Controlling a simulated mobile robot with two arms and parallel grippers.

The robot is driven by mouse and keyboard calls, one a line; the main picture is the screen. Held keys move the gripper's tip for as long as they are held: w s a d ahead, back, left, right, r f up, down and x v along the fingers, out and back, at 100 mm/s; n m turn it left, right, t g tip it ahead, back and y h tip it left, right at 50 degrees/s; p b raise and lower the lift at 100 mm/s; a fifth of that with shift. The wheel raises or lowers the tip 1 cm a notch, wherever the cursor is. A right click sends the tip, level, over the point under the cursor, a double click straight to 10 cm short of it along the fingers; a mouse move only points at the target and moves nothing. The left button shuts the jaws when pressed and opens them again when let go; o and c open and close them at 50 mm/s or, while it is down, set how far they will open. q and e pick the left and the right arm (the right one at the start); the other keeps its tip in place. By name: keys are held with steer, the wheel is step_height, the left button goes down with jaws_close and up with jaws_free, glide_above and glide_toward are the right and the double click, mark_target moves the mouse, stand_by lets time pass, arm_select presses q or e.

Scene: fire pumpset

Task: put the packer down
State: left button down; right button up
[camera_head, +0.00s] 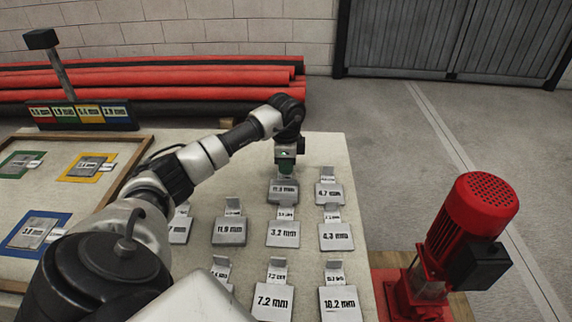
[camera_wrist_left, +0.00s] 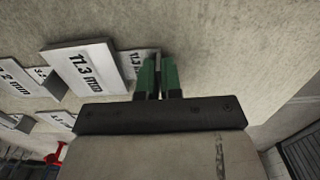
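My left gripper (camera_head: 286,168) points down over the table at the far end of the packer rows. In the left wrist view its two green fingers (camera_wrist_left: 159,76) are close together around the upright tab of a grey packer marked 11.3 mm (camera_wrist_left: 85,68). The same packer shows just below the gripper in the head view (camera_head: 283,192); the gripper hides its tab there. The packer lies level, in line with its neighbours; whether it touches the table top I cannot tell. My right gripper is in neither view.
Several other packers stand close by on the pale table (camera_head: 205,262), including 4.7 mm (camera_head: 329,194) to the right and 3.2 mm (camera_head: 283,234) nearer. A framed board (camera_head: 122,176) lies left. Red pipes (camera_head: 180,80) lie behind; a red pump (camera_head: 470,220) stands right.

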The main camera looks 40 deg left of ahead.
arm_select(q)
steer(key=shift+f, duration=0.1)
steer(key=c, duration=1.3)
jaws_free()
step_height(320, 180, up, 12)
steer(key=p, duration=0.1)
steer(key=shift+p, duration=0.35)
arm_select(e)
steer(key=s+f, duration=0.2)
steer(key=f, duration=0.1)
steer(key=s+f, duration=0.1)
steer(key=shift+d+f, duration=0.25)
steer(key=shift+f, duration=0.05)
